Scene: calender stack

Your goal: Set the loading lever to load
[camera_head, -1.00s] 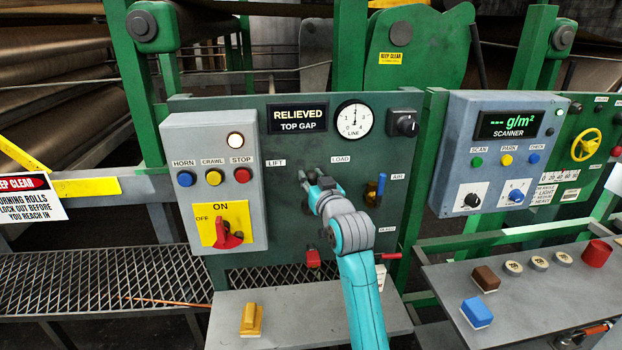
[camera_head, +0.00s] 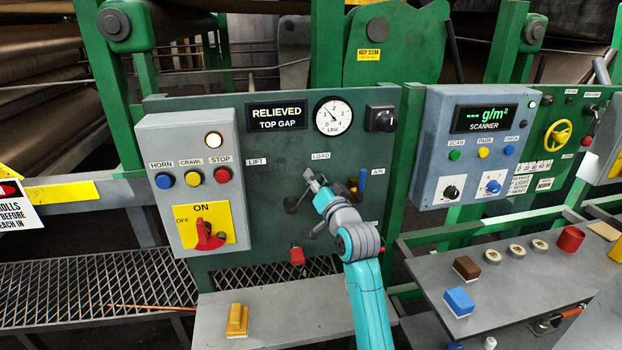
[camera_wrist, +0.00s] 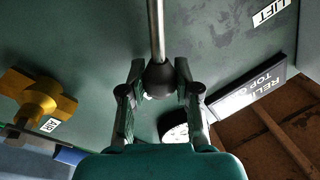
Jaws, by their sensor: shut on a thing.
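The loading lever shows in the wrist view as a metal rod (camera_wrist: 156,30) ending in a dark ball knob (camera_wrist: 159,78). My gripper (camera_wrist: 160,72) is shut on that knob, one finger on each side. In the head view my gripper (camera_head: 312,179) is in front of the green panel, just below and slightly left of the LOAD label (camera_head: 320,156). The LIFT label (camera_head: 257,161) is further left. The lever's dark hub (camera_head: 291,204) shows below left of my gripper; the rest of the lever is mostly hidden. The sign (camera_head: 276,115) reads RELIEVED, TOP GAP.
A dial gauge (camera_head: 333,116) and a black knob (camera_head: 381,118) sit above. A blue-handled air valve (camera_head: 360,182) is close to the right of my gripper. A grey control box (camera_head: 193,141) stands left. A shelf (camera_head: 285,318) holds a yellow block (camera_head: 237,320).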

